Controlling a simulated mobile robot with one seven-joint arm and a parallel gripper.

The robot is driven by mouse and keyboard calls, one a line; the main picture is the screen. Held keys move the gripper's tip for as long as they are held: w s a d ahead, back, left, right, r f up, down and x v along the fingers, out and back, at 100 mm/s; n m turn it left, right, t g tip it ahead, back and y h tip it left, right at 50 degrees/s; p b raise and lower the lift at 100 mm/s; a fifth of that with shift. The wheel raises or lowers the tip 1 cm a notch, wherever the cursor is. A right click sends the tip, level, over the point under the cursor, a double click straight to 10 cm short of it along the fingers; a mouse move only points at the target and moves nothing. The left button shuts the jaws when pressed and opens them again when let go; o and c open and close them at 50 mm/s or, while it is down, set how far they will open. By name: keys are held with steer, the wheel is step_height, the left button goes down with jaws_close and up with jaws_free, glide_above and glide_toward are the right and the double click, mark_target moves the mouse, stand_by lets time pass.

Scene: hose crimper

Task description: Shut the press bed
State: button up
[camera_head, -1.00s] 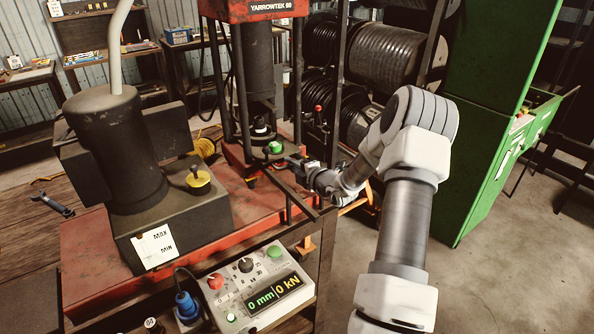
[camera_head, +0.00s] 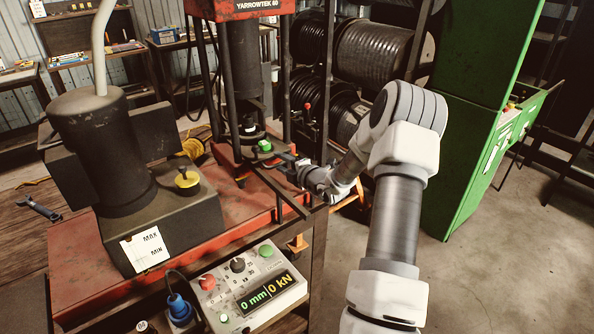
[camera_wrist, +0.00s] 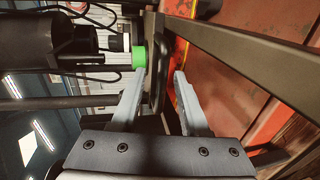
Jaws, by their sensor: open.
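The press (camera_head: 255,10), labelled YARROWTEK 60, has a red head above a dark vertical cylinder. Below it is the red bed area (camera_head: 229,158), with dark rails (camera_head: 281,192) running out toward the front right. My gripper (camera_head: 286,159) is at the bed's right side, close to the green part. In the wrist view, its fingers (camera_wrist: 162,82) are apart, with a dark handle-like bar (camera_wrist: 161,62) between or just beyond them. Contact cannot be told.
A dark tank (camera_head: 98,150) with a yellow cap stands at left on the red bench. A control box (camera_head: 250,285) reading 0 mm and 0 kN is in front. Hose reels (camera_head: 380,50) stand behind; a green cabinet (camera_head: 470,150) is at right. Floor at lower right is clear.

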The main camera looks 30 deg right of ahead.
steer(key=b+v, duration=0.1)
steer(key=v, duration=1.5)
steer(key=shift+s, duration=0.3)
steer(key=shift+r, duration=0.1)
